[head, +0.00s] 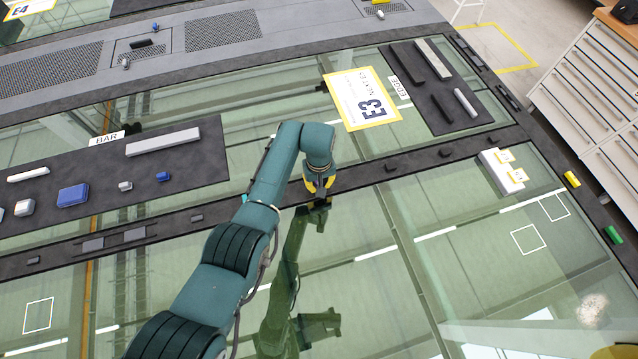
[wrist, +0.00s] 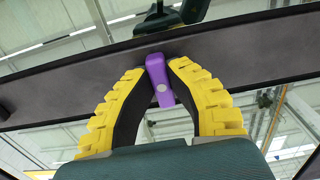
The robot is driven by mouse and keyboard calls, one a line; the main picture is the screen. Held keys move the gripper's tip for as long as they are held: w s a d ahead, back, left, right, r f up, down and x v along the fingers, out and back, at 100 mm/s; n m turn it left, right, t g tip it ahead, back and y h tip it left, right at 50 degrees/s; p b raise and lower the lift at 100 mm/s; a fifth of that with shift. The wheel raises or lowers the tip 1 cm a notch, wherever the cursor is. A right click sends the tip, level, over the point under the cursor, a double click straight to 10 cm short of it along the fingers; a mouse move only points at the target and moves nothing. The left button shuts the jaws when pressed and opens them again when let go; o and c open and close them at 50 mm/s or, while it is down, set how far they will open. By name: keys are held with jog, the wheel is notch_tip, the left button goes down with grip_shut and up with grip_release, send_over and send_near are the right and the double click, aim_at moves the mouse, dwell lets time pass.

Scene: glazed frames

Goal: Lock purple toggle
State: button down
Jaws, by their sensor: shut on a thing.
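The purple toggle (wrist: 158,80) shows in the wrist view between my gripper's fingertips, against the dark frame bar (wrist: 230,58). It is a narrow purple lever with a pale round spot on its face. My gripper (wrist: 157,70) has yellow ribbed fingers with dark inner pads, and they are closed on the toggle from both sides. In the head view my gripper (head: 319,190) is at the dark bar (head: 400,163) that crosses between the glass panes. The toggle is hidden there by the fingers. I cannot tell whether the toggle is locked.
Glass panes (head: 420,240) reflect my arm. A dark mat labelled BAR (head: 220,150) with several loose parts lies left, and another labelled EDGE (head: 440,112) lies at upper right. Small dark pieces (head: 391,167) sit along the bar.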

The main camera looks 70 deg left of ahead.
jog(key=shift+f, duration=0.1)
jog(key=c, duration=1)
grip_release()
notch_tip(320, 180, up, 12)
jog(key=shift+r, duration=0.1)
